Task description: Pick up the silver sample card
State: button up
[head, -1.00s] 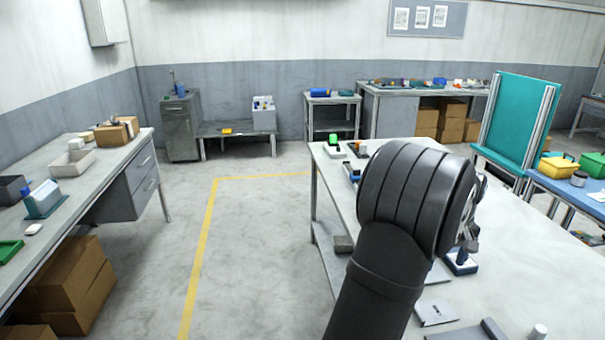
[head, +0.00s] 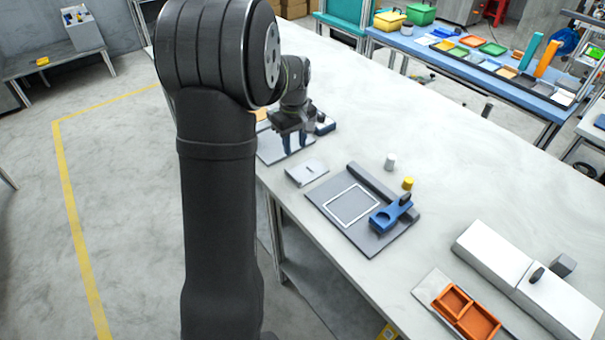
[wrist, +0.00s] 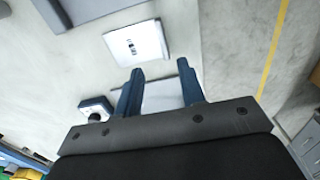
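My gripper (head: 294,142) is at the far left part of the bench, its dark blue fingers pointing down. In the wrist view its two fingers (wrist: 160,72) are apart, with nothing held between them. A flat grey sheet (wrist: 163,95) shows beyond and between the fingers; in the head view it lies under the gripper (head: 270,152), partly hidden. A pale silver-grey square piece with a small dark mark (head: 307,172) lies nearby, also in the wrist view (wrist: 137,42). I cannot tell for sure which of these is the silver sample card.
A dark board with a white frame (head: 330,222) and a blue tool (head: 390,215) lies nearer on the bench. A small blue-based item (wrist: 95,108) sits beside the gripper. Orange trays (head: 466,312) and a white box (head: 525,275) are at lower right.

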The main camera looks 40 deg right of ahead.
send_over(293, 175)
jog(key=f, duration=0.4)
jog(key=s+f, duration=0.1)
jog(key=f, duration=0.2)
jog(key=shift+d, duration=0.15)
jog(key=shift+w+f, duration=0.2)
jog(key=shift+f, duration=0.7)
jog(key=shift+w+f, duration=0.15)
jog(key=shift+f, duration=0.7)
jog(key=shift+w+f, duration=0.2)
jog(key=shift+f, duration=0.7)
grip_shut()
